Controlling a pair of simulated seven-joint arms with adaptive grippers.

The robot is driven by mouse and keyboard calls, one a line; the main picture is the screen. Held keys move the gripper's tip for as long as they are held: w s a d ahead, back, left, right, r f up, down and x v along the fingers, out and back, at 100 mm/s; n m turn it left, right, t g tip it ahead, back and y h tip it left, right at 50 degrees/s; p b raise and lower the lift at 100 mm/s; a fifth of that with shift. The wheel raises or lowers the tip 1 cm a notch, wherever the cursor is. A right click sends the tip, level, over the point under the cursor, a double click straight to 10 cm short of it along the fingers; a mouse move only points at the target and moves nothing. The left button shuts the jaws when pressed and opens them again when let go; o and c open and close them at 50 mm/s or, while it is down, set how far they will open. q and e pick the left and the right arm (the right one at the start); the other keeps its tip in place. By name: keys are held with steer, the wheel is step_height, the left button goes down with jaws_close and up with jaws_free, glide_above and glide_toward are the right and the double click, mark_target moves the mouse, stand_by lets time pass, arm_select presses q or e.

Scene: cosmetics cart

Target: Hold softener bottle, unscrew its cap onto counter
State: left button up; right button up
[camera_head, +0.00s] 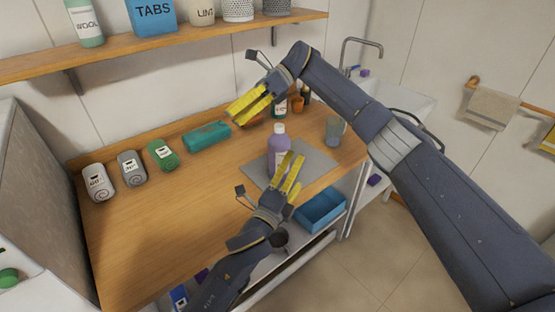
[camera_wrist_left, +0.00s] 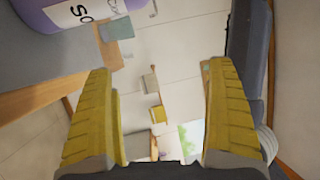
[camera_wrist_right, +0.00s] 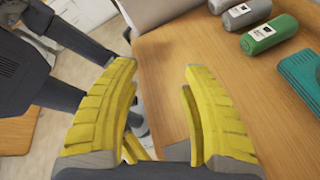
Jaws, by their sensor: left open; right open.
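The purple softener bottle (camera_head: 279,156), with a pale cap (camera_head: 279,128), stands upright on a grey mat (camera_head: 315,163) on the wooden counter (camera_head: 150,215). My left gripper (camera_head: 292,168) is open and empty, in front of the bottle and overlapping its lower part in the head view. In the left wrist view the bottle (camera_wrist_left: 75,12) shows at the top left, outside the open fingers (camera_wrist_left: 160,95). My right gripper (camera_head: 248,105) is open behind and left of the bottle, higher than its cap in the picture. In the right wrist view its fingers (camera_wrist_right: 160,75) hold nothing.
A teal pack (camera_head: 206,136), a green container (camera_head: 162,155), a grey one (camera_head: 131,167) and a white one (camera_head: 98,182) line the counter's back left. A glass (camera_head: 334,130) stands right of the mat. A blue bin (camera_head: 320,210) sits below. The counter's front left is clear.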

steer(key=w+d+f+t+h, duration=0.2)
steer(key=w+d+t+h, duration=0.1)
steer(key=t+h, duration=0.15)
steer(key=r+m+t+h, duration=0.1)
steer(key=m+t+h, duration=0.15)
steer(key=h, duration=0.25)
glide_above(279, 125)
steer(key=a, duration=0.1)
steer(key=shift+s+r+n, duration=0.2)
steer(key=shift+s+n, duration=0.05)
steer(key=shift+s, duration=0.2)
arm_select(q)
steer(key=s+a+f+m+y, duration=0.25)
steer(key=a+m+y, duration=0.45)
steer(key=m, duration=0.7)
arm_select(e)
steer(key=shift+w+d+r+h, duration=0.25)
steer(key=shift+w+d+h, duration=0.1)
steer(key=shift+d+h, duration=0.15)
steer(key=shift+d, duration=0.1)
arm_select(q)
steer(key=shift+h, duration=0.7)
steer(key=w+d, duration=0.1)
steer(key=w, duration=1)
steer(key=w+d, duration=0.1)
steer(key=w, duration=0.4)
steer(key=shift+w+d+r, duration=0.15)
steer(key=shift+d+r, duration=0.05)
steer(key=shift+d, duration=0.15)
steer(key=shift+c, duration=0.3)
